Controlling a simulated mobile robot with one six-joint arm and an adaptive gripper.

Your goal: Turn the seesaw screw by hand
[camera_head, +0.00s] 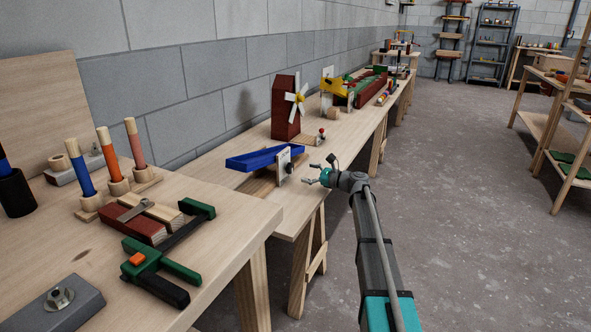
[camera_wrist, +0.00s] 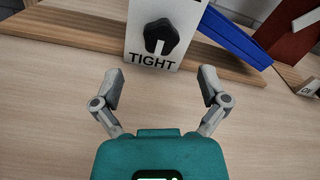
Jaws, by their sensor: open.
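The seesaw has a blue plank (camera_head: 262,157) on a wooden base, tilted with its right end higher in the head view. A white panel (camera_head: 283,165) stands at its front. In the wrist view the panel carries a black knob (camera_wrist: 161,37), the screw, with a white mark pointing down at the word TIGHT. Part of another word is cut off at the top edge. The blue plank also shows at the upper right (camera_wrist: 233,40). My gripper (camera_wrist: 160,88) is open and empty. Its two fingers point at the panel, one to each side and short of the knob, not touching it.
A dark red toy windmill (camera_head: 286,107) stands behind the seesaw on the same bench. A yellow toy (camera_head: 335,86) is further back. A nearer bench holds a green clamp (camera_head: 160,270) and coloured posts (camera_head: 108,151).

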